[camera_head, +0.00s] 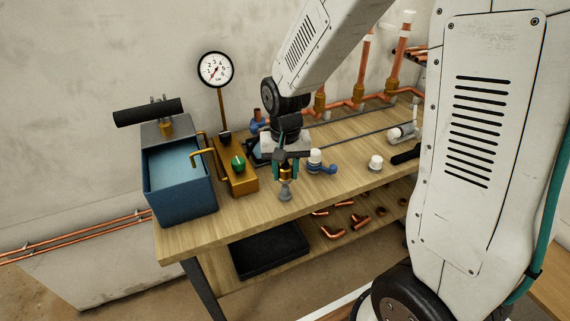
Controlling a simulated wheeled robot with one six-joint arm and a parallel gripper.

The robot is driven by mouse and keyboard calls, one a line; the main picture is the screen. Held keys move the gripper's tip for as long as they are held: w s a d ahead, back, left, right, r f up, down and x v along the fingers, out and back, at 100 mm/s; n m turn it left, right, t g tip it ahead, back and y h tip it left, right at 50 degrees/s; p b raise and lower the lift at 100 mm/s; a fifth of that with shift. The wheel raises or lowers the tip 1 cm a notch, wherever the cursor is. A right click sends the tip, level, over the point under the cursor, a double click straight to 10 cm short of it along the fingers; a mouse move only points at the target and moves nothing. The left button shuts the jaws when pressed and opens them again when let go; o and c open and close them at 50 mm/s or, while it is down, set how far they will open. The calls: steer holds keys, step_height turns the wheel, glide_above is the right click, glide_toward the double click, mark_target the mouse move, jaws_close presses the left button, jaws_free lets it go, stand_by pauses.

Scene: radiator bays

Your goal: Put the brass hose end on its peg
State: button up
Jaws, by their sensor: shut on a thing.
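My gripper (286,174) hangs over the front part of the wooden workbench (235,222), pointing down. Its teal-sided fingers are shut on the brass hose end (286,172), a small gold-coloured piece between them. A small grey peg-like piece (285,192) shows straight below the brass, near the bench's front edge. I cannot tell whether the brass touches it, sits on it or is just above it. The fingers hide much of the hose end.
A blue tank (180,190) with a black-handled pump stands left, beside a brass block (236,178) with a green knob. A pressure gauge (215,70) rises behind. A blue-and-white valve (318,163) stands close right; a white cap (375,162) lies farther right. Copper fittings lie on the lower shelf.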

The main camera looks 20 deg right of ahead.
mark_target(285, 186)
steer(key=shift+f, duration=1.8)
steer(key=shift+f, duration=0.95)
steer(key=o, duration=0.9)
steer(key=shift+r, duration=0.1)
